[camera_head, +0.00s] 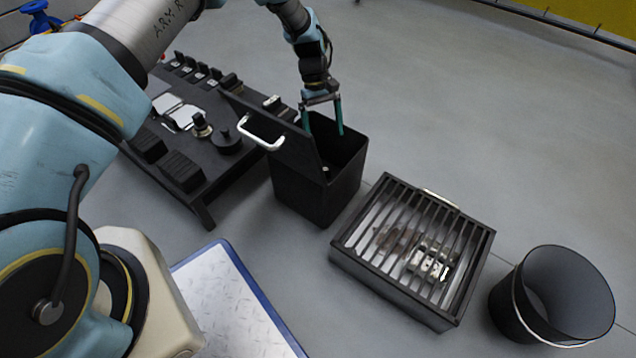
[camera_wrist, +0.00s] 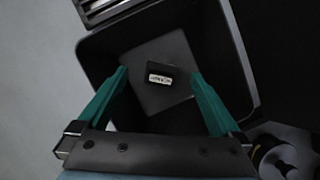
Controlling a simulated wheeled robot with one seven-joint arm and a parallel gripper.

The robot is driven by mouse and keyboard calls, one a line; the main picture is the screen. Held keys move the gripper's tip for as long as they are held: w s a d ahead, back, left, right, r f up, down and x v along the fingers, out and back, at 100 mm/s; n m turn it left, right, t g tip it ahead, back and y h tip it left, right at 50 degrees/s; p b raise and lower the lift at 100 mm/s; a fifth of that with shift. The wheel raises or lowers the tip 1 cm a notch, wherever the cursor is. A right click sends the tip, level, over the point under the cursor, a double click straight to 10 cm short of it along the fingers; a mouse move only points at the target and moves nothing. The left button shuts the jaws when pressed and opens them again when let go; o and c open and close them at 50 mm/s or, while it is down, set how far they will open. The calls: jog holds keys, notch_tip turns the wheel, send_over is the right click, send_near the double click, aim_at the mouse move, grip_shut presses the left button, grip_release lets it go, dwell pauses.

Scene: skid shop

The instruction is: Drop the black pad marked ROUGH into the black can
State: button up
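The black can (camera_head: 345,185) is a square bin standing on the floor, with its lid (camera_head: 285,140) raised and a white handle on the lid. It also shows from above in the wrist view (camera_wrist: 98,65). A small black pad with a white label (camera_wrist: 160,77) lies inside the can; the lettering is too small to read. In the head view only a small light spot shows inside the can. My gripper (camera_head: 325,128) is at the can's opening, pointing down. In the wrist view its green fingers (camera_wrist: 160,75) are wide apart, with nothing between them; the pad lies below.
A low black table (camera_head: 205,170) with several dark blocks and knobs stands left of the can. A slatted grate box (camera_head: 400,285) stands right of it, then a round dark bucket (camera_head: 512,310). Open grey floor lies behind.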

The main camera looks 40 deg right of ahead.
jog(key=p+v, duration=0.3)
jog(key=v, duration=0.7)
jog(key=shift+r, duration=0.4)
jog(key=shift+w, duration=0.15)
